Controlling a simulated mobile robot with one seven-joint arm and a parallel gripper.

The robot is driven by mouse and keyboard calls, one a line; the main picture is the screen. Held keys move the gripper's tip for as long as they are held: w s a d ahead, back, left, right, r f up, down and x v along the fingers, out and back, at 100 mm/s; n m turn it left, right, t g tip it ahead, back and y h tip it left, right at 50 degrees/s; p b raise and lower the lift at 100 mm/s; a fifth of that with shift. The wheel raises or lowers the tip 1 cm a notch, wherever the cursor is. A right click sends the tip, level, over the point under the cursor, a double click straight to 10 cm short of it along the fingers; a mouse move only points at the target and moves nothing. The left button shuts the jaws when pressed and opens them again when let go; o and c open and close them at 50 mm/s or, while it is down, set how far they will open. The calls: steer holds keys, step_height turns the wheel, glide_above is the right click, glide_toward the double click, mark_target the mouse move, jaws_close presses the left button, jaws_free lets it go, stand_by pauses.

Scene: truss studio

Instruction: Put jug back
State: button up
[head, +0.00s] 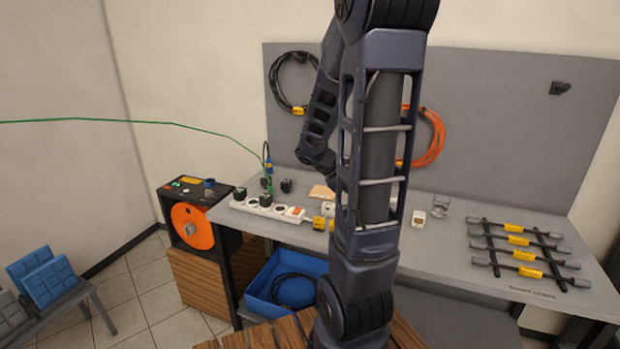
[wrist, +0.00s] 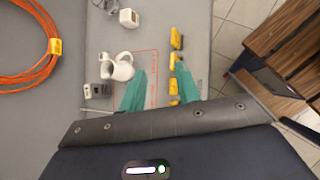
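A thin red outline (wrist: 156,52) is marked on the bench beside the jug. In the head view my arm covers the middle of the bench, and I cannot make out the jug or my fingers.
Yellow pieces (wrist: 176,39) lie near the right finger, and small grey blocks (wrist: 97,90) left of the jug. A white adapter (head: 418,218), a power strip (head: 268,208) and a cable rack (head: 520,253) are also on the bench. The back panel (head: 500,120) holds cable coils.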

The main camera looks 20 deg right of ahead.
steer(key=s+a+r+m+t+y, duration=0.3)
steer(key=s+a+r+m+y, duration=0.1)
steer(key=a, duration=0.6)
steer(key=s+a+r+m+t+y, duration=0.3)
steer(key=s+a+r+m+y, duration=0.1)
steer(key=a+r, duration=0.4)
steer(key=shift+s+a+r+m, duration=0.3)
steer(key=shift+s+a+m, duration=0.55)
steer(key=shift+m, duration=0.35)
